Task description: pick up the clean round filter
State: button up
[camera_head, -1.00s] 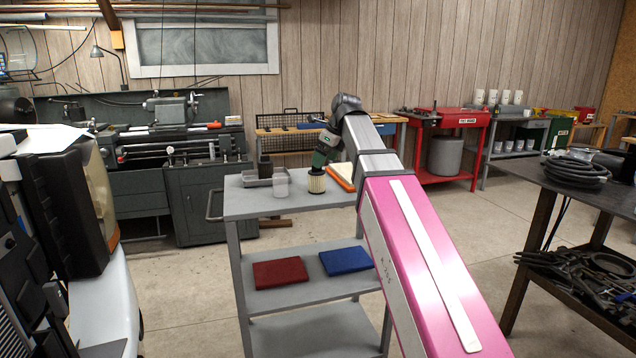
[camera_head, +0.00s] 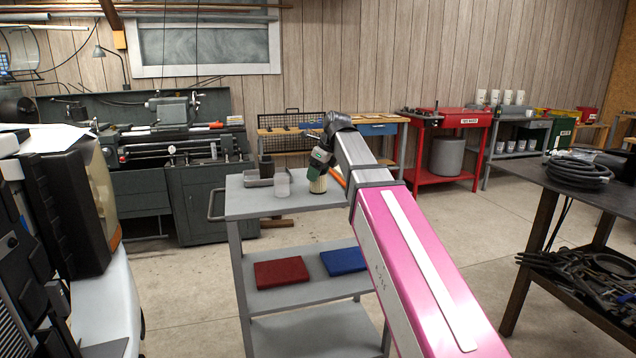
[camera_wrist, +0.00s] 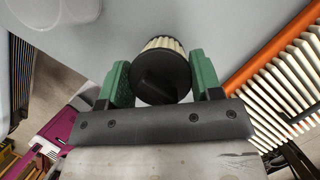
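The clean round filter (camera_head: 317,185) is a cream pleated cylinder standing on the grey cart's top shelf (camera_head: 245,205). In the wrist view the filter (camera_wrist: 162,70) shows its dark round end cap facing the camera. My gripper (camera_head: 318,170) is lowered over the filter from above. In the wrist view my gripper (camera_wrist: 161,80) has one green finger on each side of the filter, very close to its cap. The fingers stand apart around it; whether they touch it is hard to tell. The filter's upper part is hidden by the gripper in the head view.
An orange-framed flat pleated filter (camera_wrist: 275,85) lies close to the right finger. A clear cup (camera_head: 282,187), a grey tray (camera_head: 257,180) and a dark cylinder (camera_head: 266,166) are left of the filter. Red (camera_head: 281,272) and blue (camera_head: 343,261) pads lie on the shelf below.

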jog(key=shift+c, duration=0.9)
jog(key=shift+r, duration=0.1)
jog(key=shift+r, duration=0.5)
notch_tip(320, 180, up, 3)
jog(key=shift+w+f, duration=0.1)
jog(key=shift+f, duration=0.1)
jog(key=s+a+r, duration=0.6)
jog(key=s+r, duration=0.1)
jog(key=s, duration=0.3)
jog(key=shift+a, duration=0.3)
jog(key=shift+r, duration=0.1)
